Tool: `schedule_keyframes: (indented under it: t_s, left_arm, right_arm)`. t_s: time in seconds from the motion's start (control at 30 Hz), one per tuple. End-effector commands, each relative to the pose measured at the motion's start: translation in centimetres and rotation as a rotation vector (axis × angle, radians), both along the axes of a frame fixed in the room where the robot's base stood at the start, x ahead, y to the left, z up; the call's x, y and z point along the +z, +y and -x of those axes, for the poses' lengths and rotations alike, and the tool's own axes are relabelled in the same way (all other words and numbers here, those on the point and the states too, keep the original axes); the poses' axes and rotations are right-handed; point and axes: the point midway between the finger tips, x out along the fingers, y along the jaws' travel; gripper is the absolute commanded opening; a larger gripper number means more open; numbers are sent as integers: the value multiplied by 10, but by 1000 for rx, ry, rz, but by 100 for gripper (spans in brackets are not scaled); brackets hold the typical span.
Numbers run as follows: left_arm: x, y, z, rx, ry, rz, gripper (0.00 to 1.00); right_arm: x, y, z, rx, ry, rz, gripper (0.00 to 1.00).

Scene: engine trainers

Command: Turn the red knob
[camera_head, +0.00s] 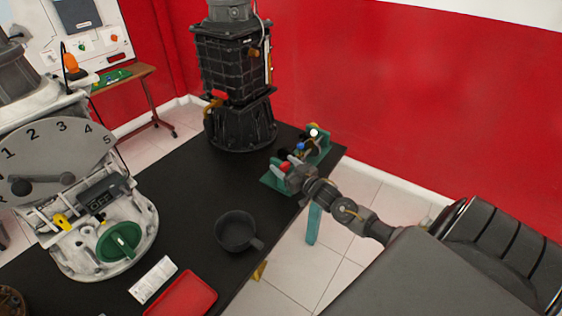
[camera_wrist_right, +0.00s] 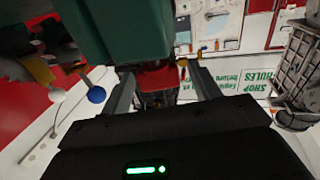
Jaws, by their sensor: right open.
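The red knob (camera_head: 285,167) is on the near end of a small green fixture (camera_head: 270,181) at the right edge of the black table. The fixture also carries a blue knob (camera_head: 300,147) and a white round knob (camera_head: 314,132). My right gripper (camera_head: 292,176) is at the near end of the fixture, beside the red knob. In the right wrist view, the fingers of my right gripper (camera_wrist_right: 165,88) are open, and the red knob (camera_wrist_right: 158,77) shows between them. I cannot tell whether they touch it. My left gripper is not in view.
A dark tower-like engine part (camera_head: 232,60) stands behind the fixture. A dark mug (camera_head: 236,233), a red tray (camera_head: 184,297) and a white card (camera_head: 153,279) lie nearer. A large dial machine (camera_head: 60,150) stands left. The middle of the black table (camera_head: 190,185) is clear.

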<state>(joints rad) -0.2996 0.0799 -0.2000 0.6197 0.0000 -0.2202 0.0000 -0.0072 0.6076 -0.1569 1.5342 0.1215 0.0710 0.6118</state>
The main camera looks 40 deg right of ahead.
Motion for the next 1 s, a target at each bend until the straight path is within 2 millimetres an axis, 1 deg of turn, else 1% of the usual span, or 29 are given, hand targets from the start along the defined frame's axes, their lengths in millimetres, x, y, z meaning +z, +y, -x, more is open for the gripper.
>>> schedule_keyframes:
  t_s: [0.03, 0.1, 0.2, 0.5, 0.53, 0.87, 1.0]
  left_arm:
    - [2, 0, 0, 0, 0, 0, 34]
    - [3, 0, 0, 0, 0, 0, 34]
    - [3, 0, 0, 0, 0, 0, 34]
    - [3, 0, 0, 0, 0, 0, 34]
    - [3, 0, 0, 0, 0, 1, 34]
    - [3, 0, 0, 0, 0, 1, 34]
    - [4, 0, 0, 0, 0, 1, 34]
  right_arm:
    - [2, 0, -7, -2, -1, 0, 62]
    - [1, 0, -14, -1, -1, 0, 62]
    - [0, 1, -19, -1, 1, 0, 62]
    - [0, 1, -22, -1, 1, 0, 62]
    - [0, 1, -22, -1, 1, 0, 60]
    - [0, 1, -22, 0, 1, 0, 17]
    - [0, 1, -22, -5, 1, 0, 17]
